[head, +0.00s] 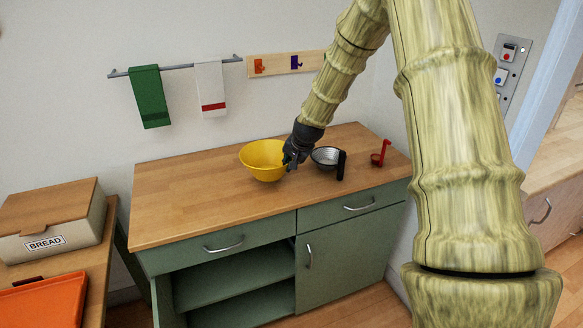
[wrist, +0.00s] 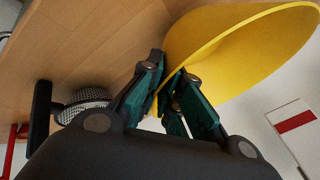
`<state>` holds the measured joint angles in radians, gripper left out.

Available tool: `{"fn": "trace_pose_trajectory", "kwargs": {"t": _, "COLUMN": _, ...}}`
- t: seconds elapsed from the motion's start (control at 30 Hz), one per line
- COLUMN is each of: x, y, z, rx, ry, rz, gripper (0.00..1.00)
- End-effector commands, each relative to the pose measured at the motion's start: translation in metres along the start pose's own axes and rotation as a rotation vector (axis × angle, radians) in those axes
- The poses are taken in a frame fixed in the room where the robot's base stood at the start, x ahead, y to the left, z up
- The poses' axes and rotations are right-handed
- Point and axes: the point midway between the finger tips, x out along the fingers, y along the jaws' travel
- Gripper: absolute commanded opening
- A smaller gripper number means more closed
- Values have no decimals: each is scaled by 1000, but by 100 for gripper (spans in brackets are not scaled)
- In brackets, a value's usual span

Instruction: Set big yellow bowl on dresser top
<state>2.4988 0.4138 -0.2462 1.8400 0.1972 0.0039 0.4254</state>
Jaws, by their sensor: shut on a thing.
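The big yellow bowl (head: 262,163) is upright at the middle of the wooden dresser top (head: 200,190). From these views I cannot tell whether its base touches the wood or hangs just above it. My gripper (head: 290,157) is at the bowl's right side, shut on its rim. In the wrist view the fingers (wrist: 168,100) pinch the edge of the yellow bowl (wrist: 235,50), one on each side of the wall.
A grey strainer with a black handle (head: 327,156) stands close to the right of my gripper. A red ladle-like item (head: 380,155) is farther right. The dresser top's left part is clear. A bread box (head: 50,222) and orange tray (head: 45,300) are at left.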

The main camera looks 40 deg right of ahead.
Motion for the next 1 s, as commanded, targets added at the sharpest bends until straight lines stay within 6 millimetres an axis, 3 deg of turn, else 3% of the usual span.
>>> {"fn": "trace_pose_trajectory", "kwargs": {"t": 0.27, "x": 6, "y": 2, "z": -13, "rx": 0, "ry": 0, "rz": 0, "gripper": 0}}
{"fn": "trace_pose_trajectory", "kwargs": {"t": 0.57, "x": 32, "y": 16, "z": -1, "rx": -1, "ry": -1, "rz": 0, "gripper": 0}}
{"fn": "trace_pose_trajectory", "kwargs": {"t": 0.97, "x": 37, "y": 18, "z": 1, "rx": -1, "ry": 0, "rz": -1, "gripper": 0}}
{"fn": "trace_pose_trajectory", "kwargs": {"t": 1.0, "x": 36, "y": 18, "z": 1, "rx": -2, "ry": 0, "rz": -1, "gripper": 13}}
